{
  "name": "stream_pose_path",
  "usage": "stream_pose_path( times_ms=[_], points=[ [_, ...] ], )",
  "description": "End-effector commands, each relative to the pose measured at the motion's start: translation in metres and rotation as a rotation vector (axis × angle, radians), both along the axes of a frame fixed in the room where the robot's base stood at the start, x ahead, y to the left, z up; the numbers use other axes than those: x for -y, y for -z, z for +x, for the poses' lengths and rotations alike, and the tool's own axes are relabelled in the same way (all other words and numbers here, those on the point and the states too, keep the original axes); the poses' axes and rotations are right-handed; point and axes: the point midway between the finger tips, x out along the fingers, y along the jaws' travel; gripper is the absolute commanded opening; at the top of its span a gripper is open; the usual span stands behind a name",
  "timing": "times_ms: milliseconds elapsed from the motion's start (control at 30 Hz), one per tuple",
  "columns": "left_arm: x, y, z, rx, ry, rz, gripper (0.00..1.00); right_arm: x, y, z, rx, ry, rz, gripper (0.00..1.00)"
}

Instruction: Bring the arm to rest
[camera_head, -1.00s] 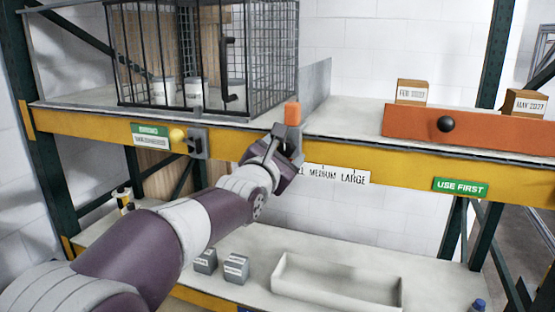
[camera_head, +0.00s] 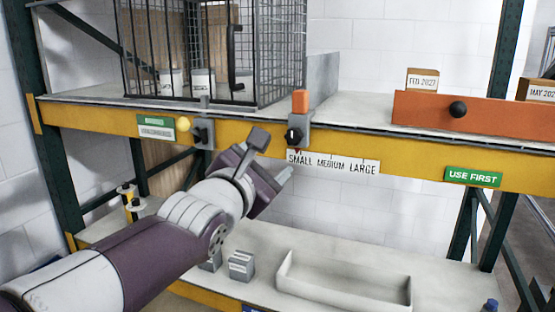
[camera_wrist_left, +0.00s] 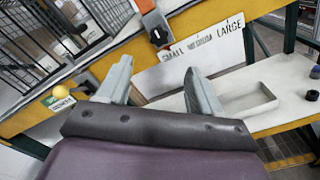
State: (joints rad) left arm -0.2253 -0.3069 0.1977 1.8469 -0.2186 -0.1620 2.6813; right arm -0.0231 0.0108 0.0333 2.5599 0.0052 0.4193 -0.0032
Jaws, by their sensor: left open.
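My left gripper (camera_head: 272,163) is open and empty in front of the yellow shelf beam. Its two spread fingers (camera_wrist_left: 160,90) also show in the left wrist view, with nothing between them. It is apart from the grey bracket with the dark knob and orange block (camera_head: 299,122) on the beam, just below and left of it. In the left wrist view this bracket (camera_wrist_left: 156,28) stands beyond the fingers. My right gripper is not in view.
A black wire cage (camera_head: 215,55) with white tubs stands on the upper shelf. A yellow knob (camera_head: 183,124) and a second grey bracket (camera_head: 204,134) sit on the beam. An orange bar (camera_head: 490,118) lies at the right. A white tray (camera_head: 345,283) and small grey boxes stand on the lower shelf.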

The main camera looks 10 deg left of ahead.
Motion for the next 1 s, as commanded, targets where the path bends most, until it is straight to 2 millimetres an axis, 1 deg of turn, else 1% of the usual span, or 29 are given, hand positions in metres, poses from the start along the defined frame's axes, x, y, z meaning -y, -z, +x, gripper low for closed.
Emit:
stream_pose_path(
  times_ms=[67,133,167,200,267,300,333,367,400,467,500,567,600,700,733,767,833,1000],
  points=[
    [-0.001,0.008,0.0,0.019,-0.002,0.208,0.65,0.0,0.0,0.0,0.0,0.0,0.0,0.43],
    [-0.005,0.035,-0.001,0.008,0.015,0.518,0.65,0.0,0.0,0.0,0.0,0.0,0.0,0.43],
    [-0.006,0.053,-0.003,-0.006,0.037,0.673,0.65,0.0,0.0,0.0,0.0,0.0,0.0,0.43],
    [-0.01,0.081,-0.006,-0.035,0.086,0.886,0.65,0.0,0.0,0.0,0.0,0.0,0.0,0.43],
    [-0.018,0.128,-0.013,-0.086,0.196,1.197,0.65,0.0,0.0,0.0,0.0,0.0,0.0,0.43],
    [-0.024,0.162,-0.022,-0.118,0.299,1.393,0.65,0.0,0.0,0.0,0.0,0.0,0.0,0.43],
    [-0.03,0.188,-0.03,-0.142,0.395,1.533,0.65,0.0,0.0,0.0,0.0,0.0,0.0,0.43],
    [-0.036,0.215,-0.041,-0.163,0.505,1.662,0.65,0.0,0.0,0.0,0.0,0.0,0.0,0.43],
    [-0.046,0.25,-0.058,-0.182,0.674,1.813,0.65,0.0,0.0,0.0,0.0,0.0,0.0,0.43],
    [-0.059,0.297,-0.089,-0.187,0.944,1.974,0.65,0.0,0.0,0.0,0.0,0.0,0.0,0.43],
    [-0.067,0.323,-0.11,-0.183,1.114,2.029,0.65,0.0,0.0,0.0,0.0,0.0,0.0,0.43],
    [-0.077,0.353,-0.141,-0.175,1.329,2.053,0.65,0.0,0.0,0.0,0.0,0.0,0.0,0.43],
    [-0.082,0.368,-0.159,-0.181,1.435,2.038,0.65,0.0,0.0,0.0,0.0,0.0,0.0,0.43],
    [-0.092,0.393,-0.191,-0.252,1.552,1.951,0.65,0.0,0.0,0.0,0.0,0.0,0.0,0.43],
    [-0.094,0.397,-0.196,-0.271,1.564,1.932,0.65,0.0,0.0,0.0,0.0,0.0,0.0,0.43],
    [-0.096,0.401,-0.2,-0.286,1.573,1.918,0.65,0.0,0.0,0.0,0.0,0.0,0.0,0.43],
    [-0.101,0.404,-0.2,-0.311,1.574,1.9,0.65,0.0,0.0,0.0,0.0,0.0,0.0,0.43],
    [-0.101,0.403,-0.199,-0.31,1.568,1.903,0.65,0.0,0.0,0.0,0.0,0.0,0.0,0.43]
  ],
)
